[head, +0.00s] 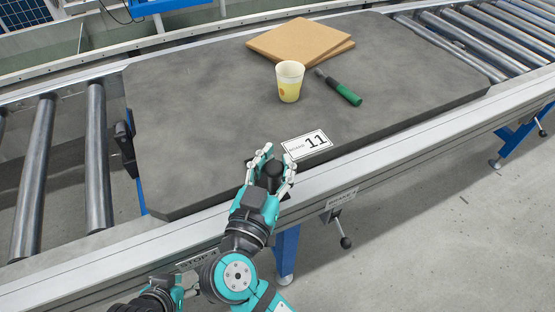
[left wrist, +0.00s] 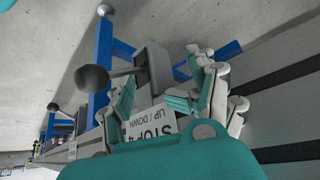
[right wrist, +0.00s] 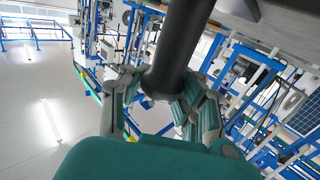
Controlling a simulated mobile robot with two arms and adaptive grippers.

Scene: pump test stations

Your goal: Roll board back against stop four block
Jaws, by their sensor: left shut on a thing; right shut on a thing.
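The large dark grey board (head: 215,115), with a card marked 11 (head: 307,144), lies flat on the roller conveyor. A black block (head: 125,148) stands at its left edge, perhaps the stop four block; I cannot tell whether they touch. My right gripper (head: 270,172) is shut on an upright black handle at the board's front edge; the handle (right wrist: 180,45) also shows in the right wrist view. My left gripper (head: 172,288) is low at the front rail, shut on a part by the STOP 4 plate (left wrist: 155,128).
On the board are brown sheets (head: 300,40), a yellow cup (head: 290,82) and a green-handled tool (head: 338,87). Bare rollers (head: 97,155) lie left of the board, more (head: 470,40) at the right. A black-knobbed lever (head: 343,240) hangs from the front rail.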

